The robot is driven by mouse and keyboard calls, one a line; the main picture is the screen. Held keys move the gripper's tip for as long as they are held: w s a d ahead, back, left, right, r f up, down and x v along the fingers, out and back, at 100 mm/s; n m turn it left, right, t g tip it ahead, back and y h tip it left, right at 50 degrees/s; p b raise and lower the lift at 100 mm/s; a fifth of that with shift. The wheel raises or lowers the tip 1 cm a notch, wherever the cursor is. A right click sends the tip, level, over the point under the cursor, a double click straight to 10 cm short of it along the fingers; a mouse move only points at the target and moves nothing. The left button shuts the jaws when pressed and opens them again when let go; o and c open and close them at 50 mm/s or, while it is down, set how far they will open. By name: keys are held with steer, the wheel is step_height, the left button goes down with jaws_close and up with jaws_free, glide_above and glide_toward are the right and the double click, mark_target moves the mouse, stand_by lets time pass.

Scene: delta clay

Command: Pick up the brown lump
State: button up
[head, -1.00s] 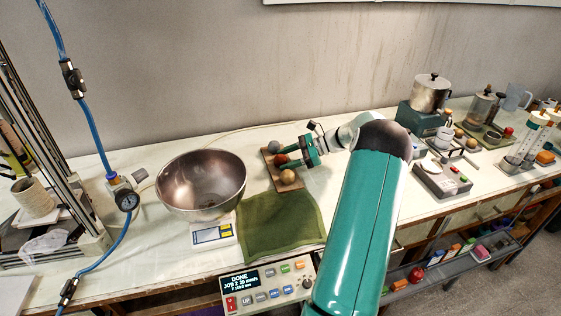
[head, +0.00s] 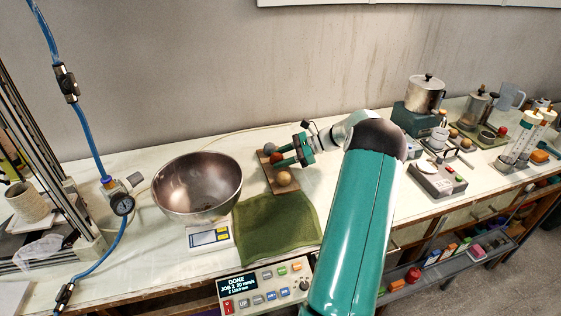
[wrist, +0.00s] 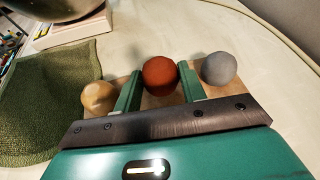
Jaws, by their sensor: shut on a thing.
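The brown lump (wrist: 160,73), a reddish-brown ball, sits between the two green fingers of my gripper (wrist: 159,84) in the wrist view. My gripper is shut on it, one finger on each side. In the head view the lump (head: 276,158) shows as a small red-brown ball at the fingertips of my gripper (head: 282,155), over a small wooden board (head: 268,171). I cannot tell whether its underside touches the board. The fingers hide part of it.
A grey ball (wrist: 219,68) and a tan ball (wrist: 97,97) flank the fingers closely on the board. A green cloth (head: 277,222), a steel bowl (head: 197,187) on a scale and a control box (head: 265,286) stand nearby. Equipment crowds the right of the bench.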

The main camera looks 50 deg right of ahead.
steer(key=s+a+r, duration=0.4)
steer(key=s+r, duration=0.7)
steer(key=s, duration=0.2)
steer(key=shift+a+r, duration=0.25)
steer(key=shift+a, duration=0.15)
steer(key=shift+s, duration=0.1)
